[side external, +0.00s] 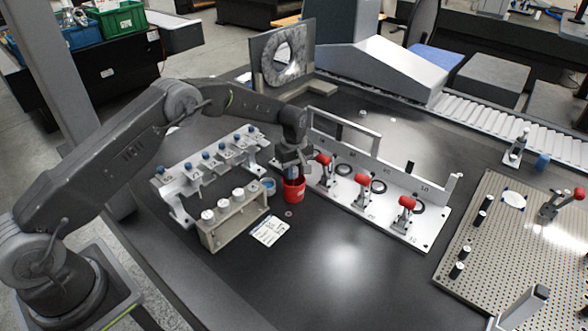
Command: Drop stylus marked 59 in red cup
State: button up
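A red cup (293,191) stands on the dark table near the middle of the side external view. My gripper (291,171) points down directly over the cup, with its fingertips at or just inside the rim. I cannot tell whether the fingers are open or shut, or whether they hold a stylus. A silver rack (178,207) left of the cup carries several blue-topped pieces (206,156). A beige block (232,232) in front of it holds several white-topped pieces (238,194). No marking 59 can be read at this size.
A small blue cup (268,186) stands just left of the red cup. A white card (270,230) lies in front. A metal fixture plate (378,208) with red-handled clamps is close on the right. The table's front middle is clear.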

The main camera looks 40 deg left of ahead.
jog(key=o, duration=0.5)
jog(key=shift+r, duration=0.1)
notch_tip(320, 180, up, 14)
jog(key=shift+f, duration=0.2)
dwell(0.8)
